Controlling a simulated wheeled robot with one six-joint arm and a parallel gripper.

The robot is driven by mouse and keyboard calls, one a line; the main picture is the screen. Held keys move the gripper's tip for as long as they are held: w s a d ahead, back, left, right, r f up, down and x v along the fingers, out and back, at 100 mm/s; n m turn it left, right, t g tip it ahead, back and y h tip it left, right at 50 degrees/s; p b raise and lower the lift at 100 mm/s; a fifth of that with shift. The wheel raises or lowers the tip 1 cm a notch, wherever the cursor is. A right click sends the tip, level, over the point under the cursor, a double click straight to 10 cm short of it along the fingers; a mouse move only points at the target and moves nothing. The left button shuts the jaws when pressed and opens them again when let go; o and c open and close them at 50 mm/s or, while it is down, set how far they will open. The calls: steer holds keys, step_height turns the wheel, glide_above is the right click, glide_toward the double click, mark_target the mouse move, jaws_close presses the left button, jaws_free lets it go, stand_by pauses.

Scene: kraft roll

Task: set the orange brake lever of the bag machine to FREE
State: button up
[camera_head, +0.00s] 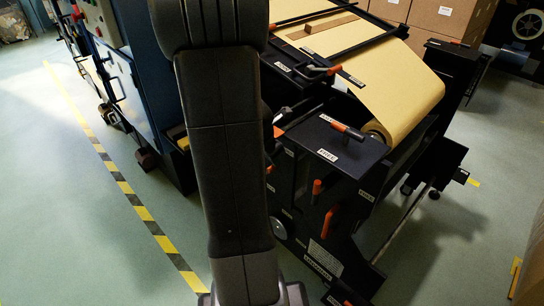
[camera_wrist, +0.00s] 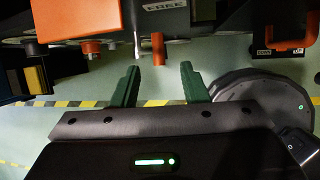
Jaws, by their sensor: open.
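The bag machine's dark side frame (camera_head: 375,155) stands right of my arm in the head view. An orange-tipped lever (camera_head: 346,129) lies across its top plate, with small white labels around it; one below it seems to read FREE (camera_head: 327,155). In the wrist view my gripper (camera_wrist: 159,72) has its two green fingers apart with nothing between them. An orange cylindrical handle (camera_wrist: 158,48) hangs just beyond the fingertips, apart from them. A FREE label (camera_wrist: 163,5) is above it. I cannot tell which lever this handle belongs to. My arm hides the gripper in the head view.
More orange handles (camera_head: 317,187) sit on the frame's side. A kraft paper roll (camera_head: 405,100) is behind the top plate. The wrist view also shows an orange block (camera_wrist: 92,22) and an orange bracket (camera_wrist: 291,35). Open floor (camera_head: 170,275) lies left, with striped tape.

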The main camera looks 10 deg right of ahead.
mark_target(274, 168)
steer(key=shift+p+v, duration=0.4)
steer(key=shift+v, duration=1.35)
steer(key=b+x, duration=0.6)
steer(key=x, duration=0.7)
steer(key=shift+w+f, duration=0.25)
steer(key=shift+f, duration=0.05)
steer(key=shift+r, duration=0.1)
